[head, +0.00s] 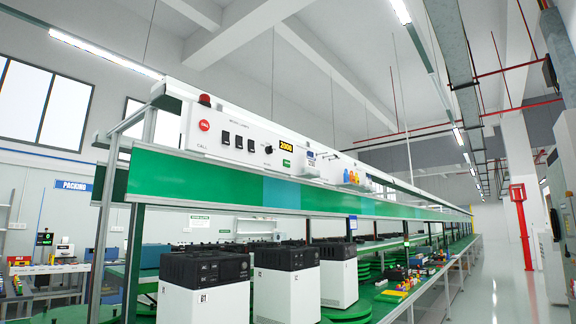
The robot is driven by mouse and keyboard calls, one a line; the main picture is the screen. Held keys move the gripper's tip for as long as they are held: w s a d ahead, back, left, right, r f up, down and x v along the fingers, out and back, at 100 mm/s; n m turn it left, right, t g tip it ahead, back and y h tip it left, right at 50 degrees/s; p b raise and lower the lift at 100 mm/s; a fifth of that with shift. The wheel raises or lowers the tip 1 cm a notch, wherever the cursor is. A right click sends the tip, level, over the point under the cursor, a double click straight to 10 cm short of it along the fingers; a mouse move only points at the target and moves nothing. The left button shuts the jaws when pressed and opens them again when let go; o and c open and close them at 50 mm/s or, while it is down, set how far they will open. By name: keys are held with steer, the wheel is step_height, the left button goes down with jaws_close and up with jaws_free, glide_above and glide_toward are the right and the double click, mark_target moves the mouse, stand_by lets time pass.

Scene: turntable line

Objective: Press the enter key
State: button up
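A white control panel (258,145) runs along the upper shelf of the green line. It carries a red round button (204,125) with "CALL" below it, several black rocker switches (237,141), a black knob (268,150), and a yellow display (288,146) that appears to read 2000. A small green key (287,163) sits below the display; its lettering is too small to read. I cannot tell which key is the enter key. My gripper is not in view.
Below are white boxes with black tops (205,288), close together on the green bench. Small coloured parts (402,284) lie further right. A clear grey aisle (490,285) runs along the right, past a red post (522,225). A "PACKING" sign (72,185) hangs left.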

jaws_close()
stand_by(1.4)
